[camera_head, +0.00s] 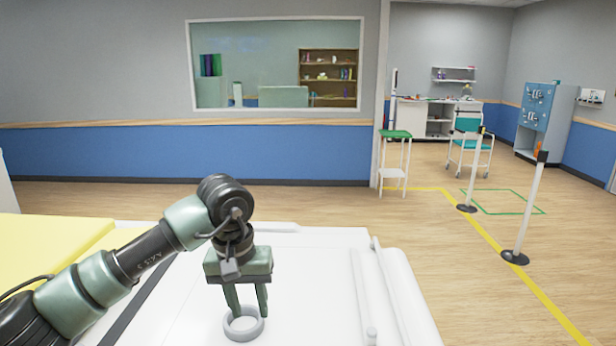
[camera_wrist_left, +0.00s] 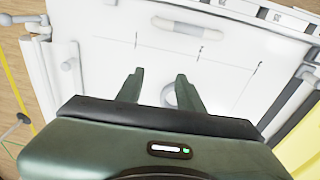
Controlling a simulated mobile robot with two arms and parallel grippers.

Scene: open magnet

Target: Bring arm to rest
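My left arm comes in from the left over a white flat surface (camera_head: 185,300). My left gripper (camera_head: 247,308) points down with its two fingers apart. A grey ring (camera_head: 242,338) is at the fingertips in the head view; whether the fingers touch it I cannot tell. In the left wrist view the fingers of my left gripper (camera_wrist_left: 157,76) are spread, and the ring (camera_wrist_left: 166,95) shows between them, partly hidden by the right-hand finger. My right arm and gripper are not in view.
A white rail (camera_head: 384,295) runs along the right side of the surface. A yellow pad (camera_head: 45,250) lies at the left. Beyond is open wood floor with barrier posts (camera_head: 525,215), a small green-topped stand (camera_head: 396,135) and a teal chair (camera_head: 468,143).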

